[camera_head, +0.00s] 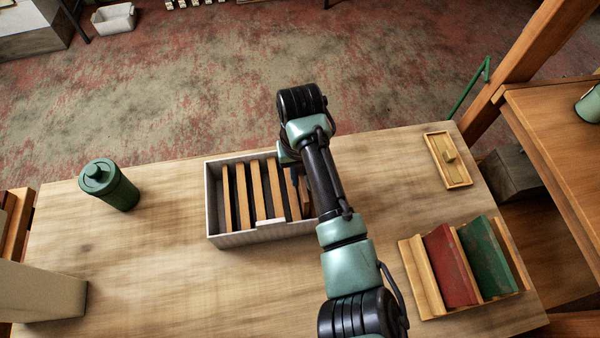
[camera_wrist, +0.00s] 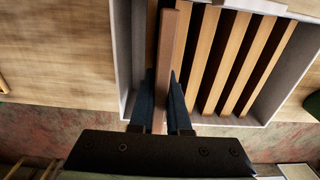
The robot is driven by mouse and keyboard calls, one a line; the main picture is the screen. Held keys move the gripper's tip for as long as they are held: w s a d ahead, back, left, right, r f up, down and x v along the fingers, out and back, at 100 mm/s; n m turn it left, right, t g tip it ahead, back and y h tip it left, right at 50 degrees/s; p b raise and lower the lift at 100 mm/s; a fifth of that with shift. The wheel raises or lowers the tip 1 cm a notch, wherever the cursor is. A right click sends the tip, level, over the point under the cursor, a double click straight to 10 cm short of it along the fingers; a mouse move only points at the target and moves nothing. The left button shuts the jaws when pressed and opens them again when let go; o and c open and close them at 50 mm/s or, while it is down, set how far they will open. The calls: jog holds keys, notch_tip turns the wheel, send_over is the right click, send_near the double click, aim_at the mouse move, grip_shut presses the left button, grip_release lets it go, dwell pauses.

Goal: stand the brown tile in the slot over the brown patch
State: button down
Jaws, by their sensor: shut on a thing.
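The slotted box (camera_head: 212,205) has pale grey walls and several upright wooden dividers. My gripper (camera_head: 297,188) is over the right end of the box, partly hidden by my arm in the head view. In the wrist view my gripper (camera_wrist: 160,95) is shut on the brown tile (camera_wrist: 168,65), with one dark finger on each side. The tile is seen edge-on, roughly in line with the dividers, at the left end of the box in that view. Whether it is inside a slot or above it, I cannot tell. I cannot make out the brown patch.
A wooden rack (camera_head: 423,278) at the right holds a red tile (camera_head: 450,265) and a green tile (camera_head: 488,257). A small wooden tray (camera_head: 460,174) lies behind it. A green canister (camera_head: 110,185) stands at the left. The table left of the box is largely clear.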

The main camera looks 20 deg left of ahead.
jog(key=shift+f, duration=0.3)
jog(key=c, duration=0.8)
grip_release()
notch_tip(320, 180, up, 13)
jog(key=shift+r+p, duration=0.1)
jog(key=shift+p, duration=0.65)
